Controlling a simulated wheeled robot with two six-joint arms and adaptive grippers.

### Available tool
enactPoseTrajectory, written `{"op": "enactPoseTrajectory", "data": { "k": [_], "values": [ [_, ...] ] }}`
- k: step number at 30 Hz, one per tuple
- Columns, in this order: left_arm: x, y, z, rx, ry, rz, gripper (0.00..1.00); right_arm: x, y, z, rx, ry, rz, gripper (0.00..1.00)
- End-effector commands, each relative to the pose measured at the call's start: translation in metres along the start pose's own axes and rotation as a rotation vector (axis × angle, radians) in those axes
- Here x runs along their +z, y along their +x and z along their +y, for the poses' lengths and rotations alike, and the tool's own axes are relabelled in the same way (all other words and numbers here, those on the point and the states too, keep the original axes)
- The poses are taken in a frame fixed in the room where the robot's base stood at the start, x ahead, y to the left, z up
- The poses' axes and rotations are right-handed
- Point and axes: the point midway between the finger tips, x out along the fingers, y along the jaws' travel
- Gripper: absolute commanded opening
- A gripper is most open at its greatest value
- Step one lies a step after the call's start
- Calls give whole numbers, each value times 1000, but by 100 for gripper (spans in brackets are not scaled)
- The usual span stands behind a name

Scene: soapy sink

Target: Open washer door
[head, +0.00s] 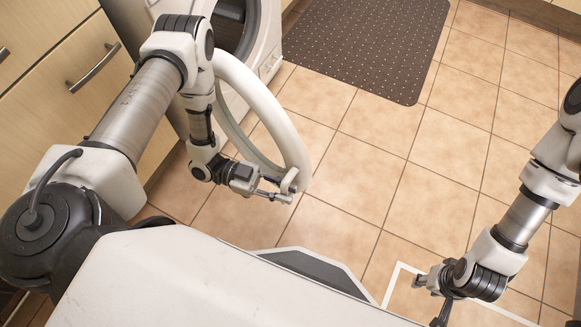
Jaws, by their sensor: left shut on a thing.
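The washer (268,40) is a white front-loading machine at the top, left of centre, partly hidden behind my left arm. Its door (283,130) is a white ring swung out wide from the body toward me. The dark drum opening (234,32) shows behind the arm. My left gripper (287,188) is shut on the near rim of the door, at the door's free edge. My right gripper (432,297) is at the lower right, over the floor and well away from the washer. Its fingers are small and their gap is hard to make out.
Wooden cabinets with metal handles (94,68) stand at the left, beside the washer. A dark dotted mat (366,45) lies on the tiled floor (355,180) at the top. The floor right of the door is clear. A white line (398,272) marks the floor near my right gripper.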

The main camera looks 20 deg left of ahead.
Motion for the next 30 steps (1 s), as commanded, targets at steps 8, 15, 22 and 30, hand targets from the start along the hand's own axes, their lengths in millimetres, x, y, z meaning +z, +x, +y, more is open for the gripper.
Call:
{"op": "enactPoseTrajectory", "data": {
  "k": [8,15,22,30],
  "values": [
    [1,0,-1,-2,0,-2,22,0,0,0,0,0,0,40],
    [1,0,-1,-1,0,-2,30,0,0,0,0,0,0,40],
    [1,-14,-2,-5,2,-1,30,0,0,0,0,0,0,40],
    [1,-80,-2,-7,3,-4,30,0,0,0,0,0,0,40]
  ]
}}
